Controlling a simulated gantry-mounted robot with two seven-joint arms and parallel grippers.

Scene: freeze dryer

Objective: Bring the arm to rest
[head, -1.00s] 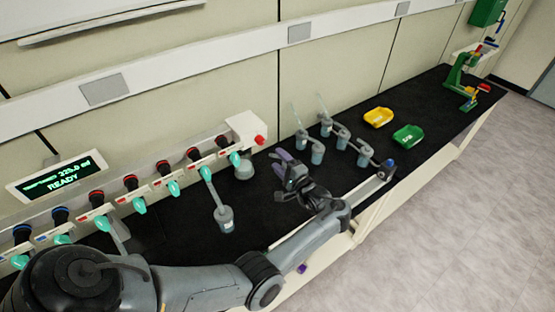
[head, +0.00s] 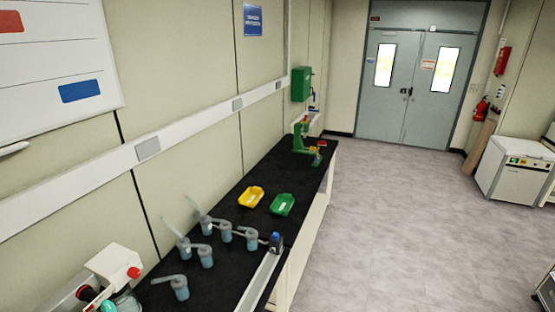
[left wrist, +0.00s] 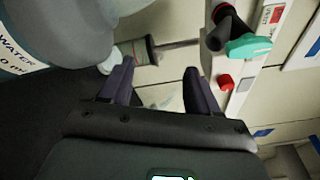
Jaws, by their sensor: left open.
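My left gripper (left wrist: 157,78) shows in the left wrist view, open, with nothing between its two dark purple fingers. A grey rounded vessel with a "WATER" label (left wrist: 22,58) fills the upper left of that view, close to the gripper. A black and teal valve (left wrist: 243,45) and a red knob (left wrist: 225,82) lie beyond the fingers to the right. Neither of my arms shows in the head view. My right gripper is in no view.
Several grey flasks (head: 178,288) stand on the black bench (head: 222,290). A yellow bin (head: 250,197), a green bin (head: 282,205) and a dark blue-capped item (head: 276,242) are there too. A green stand (head: 301,137) is at the far end. Open floor (head: 390,220) lies right of the bench.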

